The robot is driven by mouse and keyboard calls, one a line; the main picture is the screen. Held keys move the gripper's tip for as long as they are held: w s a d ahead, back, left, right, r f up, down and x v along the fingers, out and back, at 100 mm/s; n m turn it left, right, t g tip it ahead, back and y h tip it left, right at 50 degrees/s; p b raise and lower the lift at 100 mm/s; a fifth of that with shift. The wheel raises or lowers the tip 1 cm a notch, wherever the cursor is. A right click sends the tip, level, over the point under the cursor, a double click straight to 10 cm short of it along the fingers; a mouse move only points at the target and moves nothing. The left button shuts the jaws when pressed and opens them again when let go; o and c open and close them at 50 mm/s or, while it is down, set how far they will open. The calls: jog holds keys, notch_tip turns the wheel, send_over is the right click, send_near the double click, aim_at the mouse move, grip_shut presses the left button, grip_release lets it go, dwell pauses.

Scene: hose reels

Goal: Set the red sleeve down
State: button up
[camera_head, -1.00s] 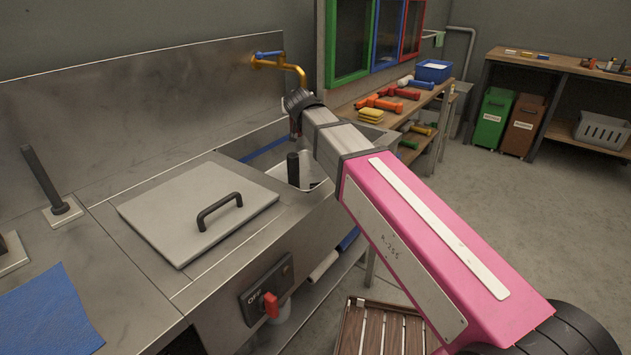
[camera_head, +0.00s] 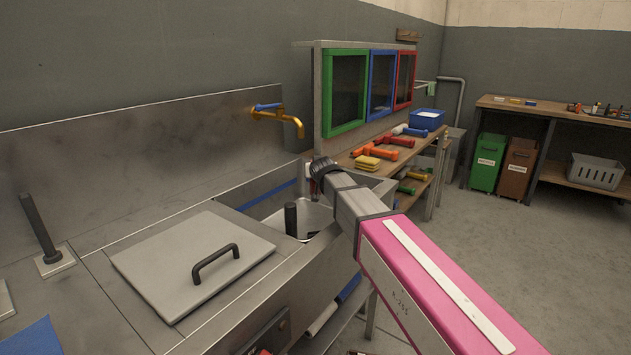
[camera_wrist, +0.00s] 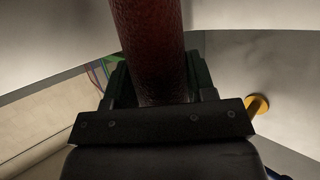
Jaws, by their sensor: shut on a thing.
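The red sleeve (camera_wrist: 148,45) is a dark red, textured cylinder in the wrist view. It stands between the fingers of my gripper (camera_wrist: 155,88), which is shut on it; its far end runs out of the top of the picture. In the head view my gripper (camera_head: 316,168) is above the right part of the sink, right of and below the brass tap (camera_head: 278,115). The sleeve is mostly hidden there by my wrist. I cannot tell whether it touches anything.
A steel lid (camera_head: 195,262) with a black handle covers the left of the sink. A black post (camera_head: 291,217) stands in the open white basin (camera_head: 318,217). A wooden shelf (camera_head: 400,160) with colored tools, yellow sponges and a blue bin (camera_head: 426,119) is behind my arm.

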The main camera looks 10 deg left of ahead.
jog(key=shift+f, duration=1.95)
jog(key=shift+f, duration=0.35)
jog(key=shift+f, duration=0.25)
jog(key=o, duration=0.9)
jog(key=shift+r, duration=0.1)
jog(key=v, duration=0.8)
jog(key=r+v, duration=0.1)
jog(key=v, duration=0.3)
jog(key=shift+a+r, duration=0.1)
jog(key=shift+r, duration=0.05)
